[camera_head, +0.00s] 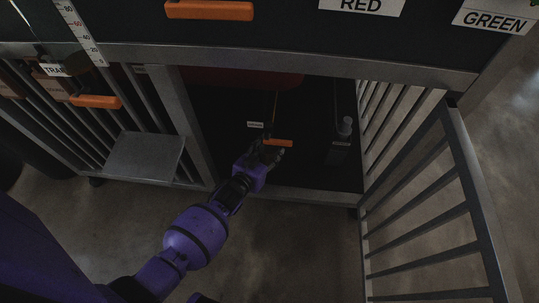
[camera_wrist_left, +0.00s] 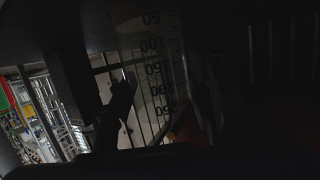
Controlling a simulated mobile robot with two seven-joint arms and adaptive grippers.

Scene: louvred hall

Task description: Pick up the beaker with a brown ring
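My left gripper (camera_head: 270,153) reaches into the open dark compartment of the cabinet in the head view. Its fingers are small and dark there, close to an orange handle (camera_head: 278,142). In the left wrist view a clear graduated surface, which looks like a beaker (camera_wrist_left: 155,70), is very near the camera, with marks from 50 to 250. I cannot make out a brown ring on it. A dark finger (camera_wrist_left: 75,85) shows at its left. Whether the fingers touch or hold it is too dark to tell. My right gripper is not in view.
A grey bottle (camera_head: 341,140) stands at the compartment's right side. A barred door (camera_head: 430,190) is open on the right. A grey shelf panel (camera_head: 143,156) is at left. Open floor lies in front.

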